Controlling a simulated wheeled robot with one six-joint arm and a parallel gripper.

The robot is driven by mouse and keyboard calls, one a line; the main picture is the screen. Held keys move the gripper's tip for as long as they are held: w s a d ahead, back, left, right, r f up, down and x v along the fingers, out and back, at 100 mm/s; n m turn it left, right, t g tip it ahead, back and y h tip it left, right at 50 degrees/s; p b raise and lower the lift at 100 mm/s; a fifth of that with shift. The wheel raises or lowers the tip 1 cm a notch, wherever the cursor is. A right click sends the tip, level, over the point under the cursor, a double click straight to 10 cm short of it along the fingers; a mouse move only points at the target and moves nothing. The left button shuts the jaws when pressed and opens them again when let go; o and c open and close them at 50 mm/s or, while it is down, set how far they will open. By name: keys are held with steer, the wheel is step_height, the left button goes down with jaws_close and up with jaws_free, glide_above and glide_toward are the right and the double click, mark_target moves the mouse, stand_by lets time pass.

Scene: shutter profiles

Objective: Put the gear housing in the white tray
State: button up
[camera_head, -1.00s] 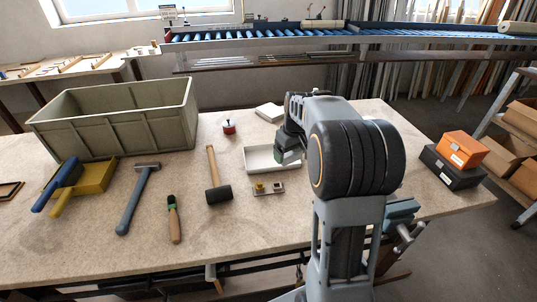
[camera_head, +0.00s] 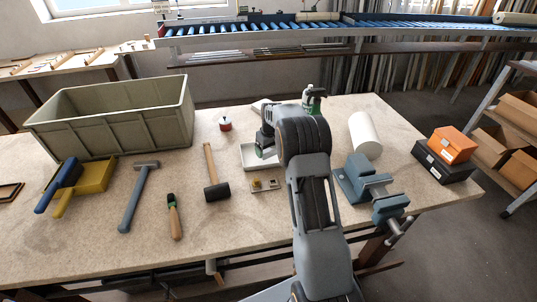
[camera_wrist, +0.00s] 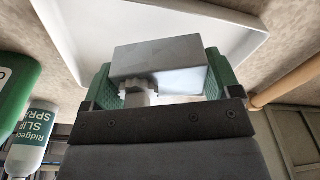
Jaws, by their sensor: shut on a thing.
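The gear housing (camera_wrist: 165,62) is a grey block with a small toothed gear at its near side. It sits between the green fingers of my gripper (camera_wrist: 162,88), which is shut on it in the wrist view. The white tray (camera_wrist: 85,45) spreads behind and beyond the block in that view. In the head view my gripper (camera_head: 266,151) is over the white tray (camera_head: 246,160), hiding part of it. The housing is mostly hidden there by the gripper. I cannot tell whether the housing touches the tray floor.
A mallet (camera_head: 214,175) and a small plate with parts (camera_head: 265,185) lie near the tray. A green spray bottle (camera_head: 315,98), white cylinder (camera_head: 364,135) and vise (camera_head: 370,182) are on the right.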

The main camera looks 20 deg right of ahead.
mark_target(268, 155)
steer(key=shift+w+f, duration=0.1)
steer(key=shift+f, duration=1.45)
steer(key=shift+f, duration=0.1)
steer(key=shift+f, duration=0.15)
steer(key=o, duration=1.1)
